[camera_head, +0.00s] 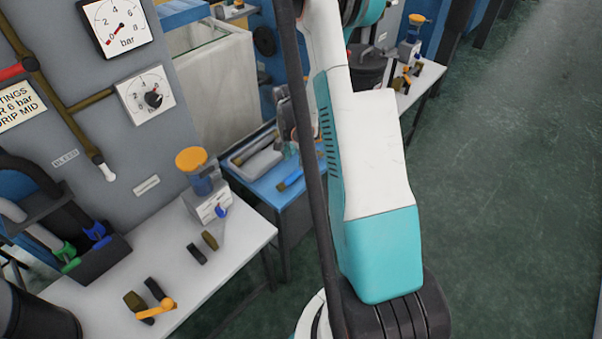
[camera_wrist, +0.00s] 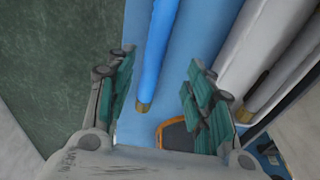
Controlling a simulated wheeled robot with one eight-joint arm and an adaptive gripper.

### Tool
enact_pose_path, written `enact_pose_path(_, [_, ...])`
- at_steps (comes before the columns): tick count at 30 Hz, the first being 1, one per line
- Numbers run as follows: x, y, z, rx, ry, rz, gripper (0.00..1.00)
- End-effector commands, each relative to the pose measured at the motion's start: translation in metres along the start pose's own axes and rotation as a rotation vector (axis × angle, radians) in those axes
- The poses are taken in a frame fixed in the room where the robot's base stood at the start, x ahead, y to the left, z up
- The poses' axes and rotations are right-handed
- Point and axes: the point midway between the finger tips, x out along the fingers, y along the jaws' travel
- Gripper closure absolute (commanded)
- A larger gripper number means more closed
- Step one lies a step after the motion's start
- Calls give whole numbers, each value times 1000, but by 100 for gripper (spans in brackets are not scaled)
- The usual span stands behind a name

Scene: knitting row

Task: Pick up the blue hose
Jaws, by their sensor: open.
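A blue hose (camera_wrist: 155,55) with a brass-coloured end lies on a blue surface in the wrist view. My gripper (camera_wrist: 160,72) is open and empty, with its green-padded fingers on either side of the hose's end part, the left finger a little closer to it. I cannot tell how far above the hose the fingers are.
A dark orange-rimmed object (camera_wrist: 175,134) is near the gripper's base. The white bench (camera_head: 235,255) holds an orange-capped device (camera_head: 202,180) and small levers. Floor at right is clear.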

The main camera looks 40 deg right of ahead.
Motion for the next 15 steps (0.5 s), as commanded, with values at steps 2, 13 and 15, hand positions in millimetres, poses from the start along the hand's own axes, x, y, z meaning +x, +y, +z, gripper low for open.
enact_pose_path(2, [6,0,0,0,0,0,52])
enact_pose_path(13, [42,8,-2,0,0,0,52])
enact_pose_path(15, [52,7,-2,-1,0,0,52])
